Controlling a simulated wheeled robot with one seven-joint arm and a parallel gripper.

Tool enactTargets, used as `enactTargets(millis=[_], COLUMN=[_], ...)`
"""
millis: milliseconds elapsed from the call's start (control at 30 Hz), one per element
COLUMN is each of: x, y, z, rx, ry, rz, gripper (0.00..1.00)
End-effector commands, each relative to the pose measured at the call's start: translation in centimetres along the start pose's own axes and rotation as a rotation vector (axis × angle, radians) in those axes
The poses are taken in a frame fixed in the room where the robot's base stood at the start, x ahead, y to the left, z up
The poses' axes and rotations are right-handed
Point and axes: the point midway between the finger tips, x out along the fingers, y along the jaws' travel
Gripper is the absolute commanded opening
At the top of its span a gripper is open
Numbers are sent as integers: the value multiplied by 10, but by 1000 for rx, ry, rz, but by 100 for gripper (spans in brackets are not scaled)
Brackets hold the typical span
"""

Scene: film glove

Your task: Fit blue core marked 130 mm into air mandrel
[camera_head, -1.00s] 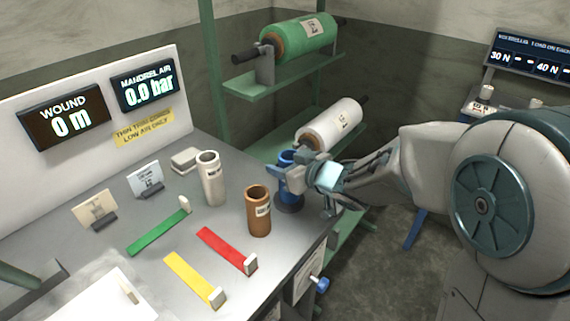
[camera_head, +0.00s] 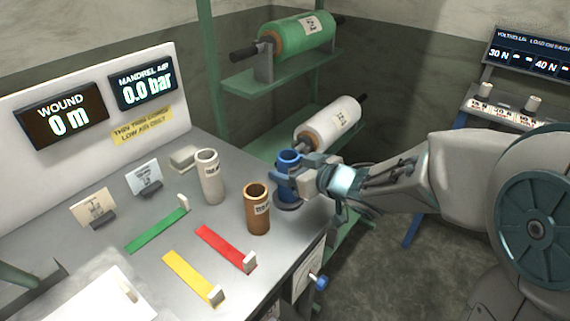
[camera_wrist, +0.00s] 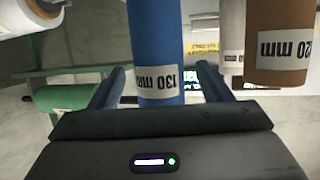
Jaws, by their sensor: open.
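The blue core (camera_head: 288,157) stands upright at the right end of the grey bench, on a dark round base. In the wrist view the blue core (camera_wrist: 156,35) shows its label, 130 mm, upside down. My gripper (camera_head: 284,181) is at the core from the right, with its jaws open. In the wrist view my gripper (camera_wrist: 158,80) has one finger on each side of the core, with a visible gap at the right finger. I cannot make out the air mandrel for certain; a grey-green bar (camera_head: 20,277) at the left edge is cut off.
A brown core (camera_head: 257,212), marked 120 mm in the wrist view, and a pale core (camera_head: 209,178) stand close left of the blue one. Green, yellow and red strips (camera_head: 225,248) lie in front. Film rolls (camera_head: 330,125) sit on the green rack behind. The mandrel air display (camera_head: 146,88) reads 0.0 bar.

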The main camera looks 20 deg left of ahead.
Motion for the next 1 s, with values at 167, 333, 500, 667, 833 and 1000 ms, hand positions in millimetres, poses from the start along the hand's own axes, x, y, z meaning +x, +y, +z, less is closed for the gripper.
enactTargets(millis=[167,333,500,667,833,1000], x=[-42,-74,-95,-102,-102,-102], y=[1,1,1,0,0,0], z=[-3,-3,-2,0,0,0], rx=[0,1,1,0,0,0], ry=[4,3,2,1,1,1], rz=[4,4,4,1,0,0], gripper=[71,71,71,71,71,71])
